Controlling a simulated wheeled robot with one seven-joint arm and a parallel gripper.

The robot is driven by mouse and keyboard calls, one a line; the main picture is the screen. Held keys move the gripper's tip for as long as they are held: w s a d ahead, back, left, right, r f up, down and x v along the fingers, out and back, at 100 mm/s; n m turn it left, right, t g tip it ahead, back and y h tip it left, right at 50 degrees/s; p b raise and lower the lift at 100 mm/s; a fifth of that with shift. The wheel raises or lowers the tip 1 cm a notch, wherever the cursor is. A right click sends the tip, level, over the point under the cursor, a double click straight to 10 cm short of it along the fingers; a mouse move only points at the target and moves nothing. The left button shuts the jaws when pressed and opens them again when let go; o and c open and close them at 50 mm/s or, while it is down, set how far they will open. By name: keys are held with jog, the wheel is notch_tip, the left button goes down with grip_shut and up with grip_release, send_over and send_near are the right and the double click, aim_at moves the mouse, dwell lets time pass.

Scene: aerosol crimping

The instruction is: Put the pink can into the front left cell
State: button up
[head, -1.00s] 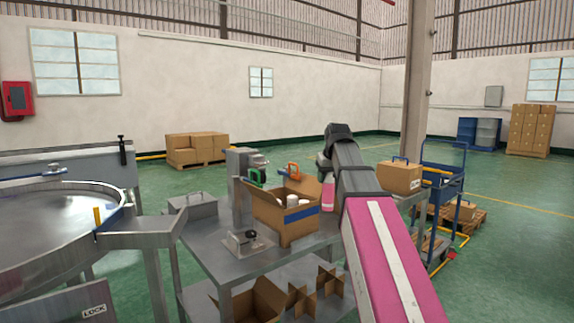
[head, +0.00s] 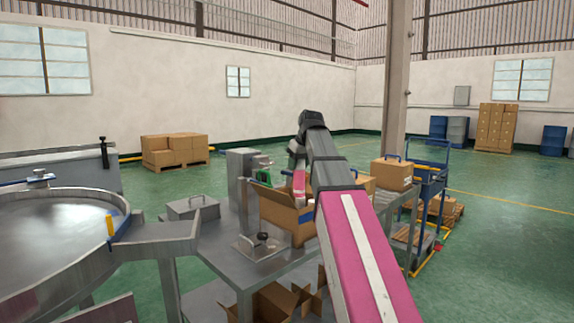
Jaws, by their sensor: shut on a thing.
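The pink can (head: 299,181) hangs upright below my gripper (head: 298,168), which is shut on it. The can is over the right part of the open cardboard carton (head: 275,213), and its lower end is close to the rim. I cannot tell how far it reaches into the carton. The carton stands on the metal table. Its cells and contents are mostly hidden by its front wall, the can and my arm.
A small metal fixture (head: 261,246) sits on the table in front. A lidded metal box (head: 193,207) stands to the left. A closed carton (head: 391,174) is to the right.

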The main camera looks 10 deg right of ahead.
aim_at(303, 186)
notch_tip(303, 186, down, 14)
jog(key=shift+f, duration=0.2)
dwell(1.2)
jog(key=o, duration=1.4)
jog(key=shift+c, duration=0.2)
jog(key=v, duration=1.1)
jog(key=shift+d, duration=0.1)
jog(key=shift+d, duration=0.1)
